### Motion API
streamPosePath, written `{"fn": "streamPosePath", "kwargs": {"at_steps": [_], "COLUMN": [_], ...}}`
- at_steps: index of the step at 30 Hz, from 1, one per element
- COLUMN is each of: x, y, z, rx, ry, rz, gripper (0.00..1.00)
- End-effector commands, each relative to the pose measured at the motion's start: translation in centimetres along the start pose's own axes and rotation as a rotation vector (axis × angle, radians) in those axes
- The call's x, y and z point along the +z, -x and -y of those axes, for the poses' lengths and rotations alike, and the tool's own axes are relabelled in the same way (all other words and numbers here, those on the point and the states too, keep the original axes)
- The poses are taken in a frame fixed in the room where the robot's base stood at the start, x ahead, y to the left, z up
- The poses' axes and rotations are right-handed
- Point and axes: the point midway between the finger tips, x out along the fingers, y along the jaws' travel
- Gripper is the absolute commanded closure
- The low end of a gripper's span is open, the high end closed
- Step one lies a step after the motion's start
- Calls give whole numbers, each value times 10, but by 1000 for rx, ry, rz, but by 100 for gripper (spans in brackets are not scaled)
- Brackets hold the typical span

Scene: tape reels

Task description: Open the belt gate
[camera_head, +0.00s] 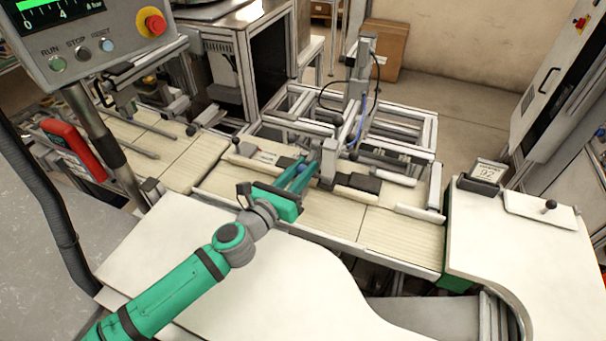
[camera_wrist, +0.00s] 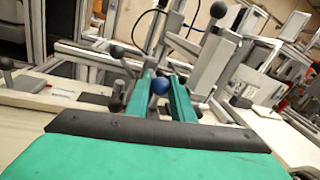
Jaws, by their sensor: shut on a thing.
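My gripper (camera_head: 298,176) reaches over the belt with its green fingers pointing away from me. In the wrist view, the fingers (camera_wrist: 165,92) are shut on a blue ball knob (camera_wrist: 160,86), which shows between them near the tips. In the head view, the knob (camera_head: 303,169) is small and partly hidden by the fingers.
A metal frame with an upright post (camera_head: 357,85) stands behind the belt. The white worktop (camera_head: 250,275) in front is clear. Dark-knobbed rods flank the fingers.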

Motion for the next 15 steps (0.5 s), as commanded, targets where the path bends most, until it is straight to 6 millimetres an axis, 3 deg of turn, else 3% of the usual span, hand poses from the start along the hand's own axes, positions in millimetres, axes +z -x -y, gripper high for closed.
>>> {"fn": "streamPosePath", "kwargs": {"at_steps": [7,8,9,15], "x": [7,7,7,5], "y": [0,0,0,0], "z": [1,1,1,1], "rx": [-2,-3,-3,-3], "ry": [-6,-7,-7,-5], "rz": [10,10,11,8], "gripper": [100,76,71,71]}}
